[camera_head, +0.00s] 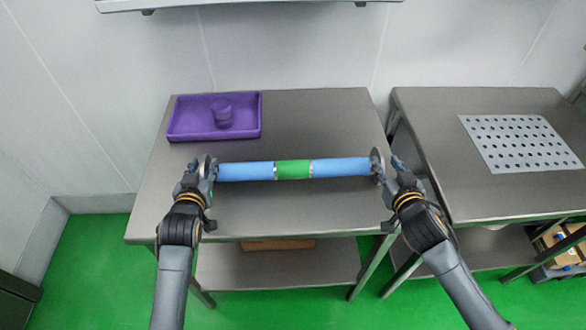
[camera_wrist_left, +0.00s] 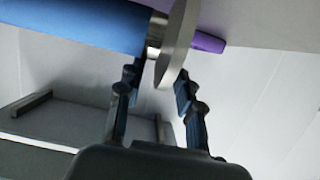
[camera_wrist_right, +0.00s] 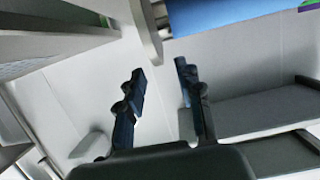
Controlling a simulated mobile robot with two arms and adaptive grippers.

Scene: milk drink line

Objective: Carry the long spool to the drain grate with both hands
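The long spool (camera_head: 342,167) is blue with a green middle band and round metal end flanges. It lies crosswise over the left steel table in the head view. My left gripper (camera_head: 205,178) is at its left end. In the left wrist view the open fingers (camera_wrist_left: 158,82) stand on either side of the left flange (camera_wrist_left: 177,42), with gaps visible. My right gripper (camera_head: 390,178) is at the right end. In the right wrist view its fingers (camera_wrist_right: 161,72) are apart, just short of the right flange (camera_wrist_right: 149,28). The perforated drain grate (camera_head: 522,143) lies on the right table.
A purple tray (camera_head: 186,133) with a purple lump inside sits at the back left of the left table (camera_head: 310,110). A narrow gap separates it from the right table (camera_head: 440,125). Boxes (camera_head: 560,240) stand low at far right. A shelf (camera_head: 250,3) hangs above.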

